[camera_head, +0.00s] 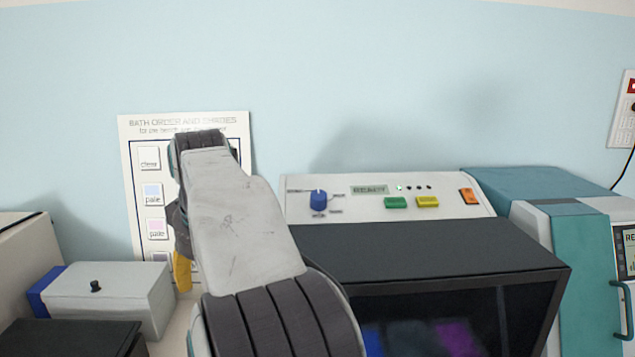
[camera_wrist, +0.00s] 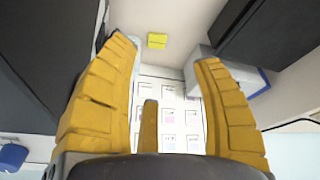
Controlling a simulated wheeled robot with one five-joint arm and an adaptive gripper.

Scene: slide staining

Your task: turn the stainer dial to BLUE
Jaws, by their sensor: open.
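The stainer has a pale sloped control panel (camera_head: 445,192) above a dark hood. Its blue dial (camera_head: 318,200) sits near the panel's left end, with a pale mark at its top and small unreadable labels around it. The dial seems to show at the lower left edge of the wrist view (camera_wrist: 12,157). My gripper (camera_wrist: 165,55) is open, its yellow fingers wide apart with nothing between them. In the head view one yellow finger (camera_head: 182,272) points down left of the stainer, before the wall chart; my arm hides the rest. The gripper is apart from the dial.
A bath order chart (camera_head: 143,132) leans at the wall. A white box with a blue end (camera_head: 110,290) stands at left. Green (camera_head: 395,202), yellow (camera_head: 428,201) and orange (camera_head: 468,196) buttons sit right of the dial. A teal machine (camera_head: 575,250) is at right. A yellow block (camera_wrist: 157,40) lies on the bench.

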